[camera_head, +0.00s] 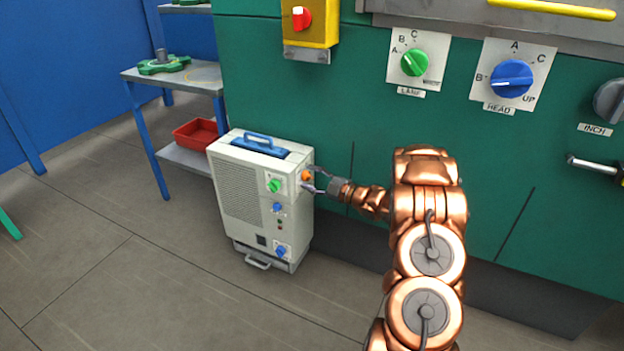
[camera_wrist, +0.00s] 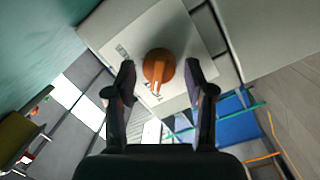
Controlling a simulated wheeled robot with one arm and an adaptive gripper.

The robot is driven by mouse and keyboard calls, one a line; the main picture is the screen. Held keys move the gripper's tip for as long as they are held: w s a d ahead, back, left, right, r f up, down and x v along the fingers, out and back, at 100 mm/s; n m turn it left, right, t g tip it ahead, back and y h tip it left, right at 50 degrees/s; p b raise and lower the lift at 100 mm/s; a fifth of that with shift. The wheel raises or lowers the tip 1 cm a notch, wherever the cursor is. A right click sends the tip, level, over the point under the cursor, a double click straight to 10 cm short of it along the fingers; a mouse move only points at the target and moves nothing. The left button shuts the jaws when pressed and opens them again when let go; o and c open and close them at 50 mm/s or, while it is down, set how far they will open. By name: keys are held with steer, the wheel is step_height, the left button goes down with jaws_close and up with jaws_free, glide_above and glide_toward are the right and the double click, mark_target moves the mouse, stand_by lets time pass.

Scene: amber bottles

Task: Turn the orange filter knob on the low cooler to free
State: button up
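The low cooler (camera_head: 240,200) is a beige box on the floor in the head view, with a blue handle on top. Its orange filter knob (camera_head: 306,176) is on the side face, near the top corner. In the wrist view the orange knob (camera_wrist: 159,67) sits on a pale label plate, its pointer toward the bottom of the picture. My gripper (camera_head: 313,180) is at the knob; in the wrist view its fingers (camera_wrist: 160,80) are apart on either side of the knob, with gaps showing. The label's lettering is too small to read.
The cooler's front has a green knob (camera_head: 274,186) and blue knobs (camera_head: 278,208). A green machine panel (camera_head: 340,100) stands close behind the cooler and my arm. A shelf stand (camera_head: 150,75) with a red bin (camera_head: 196,133) is at left. The floor in front is clear.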

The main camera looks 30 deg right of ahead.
steer(key=c, duration=0.9)
steer(key=shift+r+p, duration=0.1)
steer(key=shift+p, duration=0.35)
steer(key=m+p, duration=0.4)
steer(key=p, duration=0.1)
steer(key=m+g+p, duration=0.1)
steer(key=m+p, duration=0.6)
steer(key=p, duration=0.2)
steer(key=shift+w+d+r+m+g+p, duration=0.15)
steer(key=shift+r+m+g+p, duration=0.1)
steer(key=shift+m+g+p, duration=0.15)
steer(key=m+y+p, duration=0.1)
steer(key=m, duration=0.3)
steer(key=shift+f, duration=0.15)
jaws_close()
jaws_free()
steer(key=shift+m+p, duration=0.3)
steer(key=shift+m, duration=0.1)
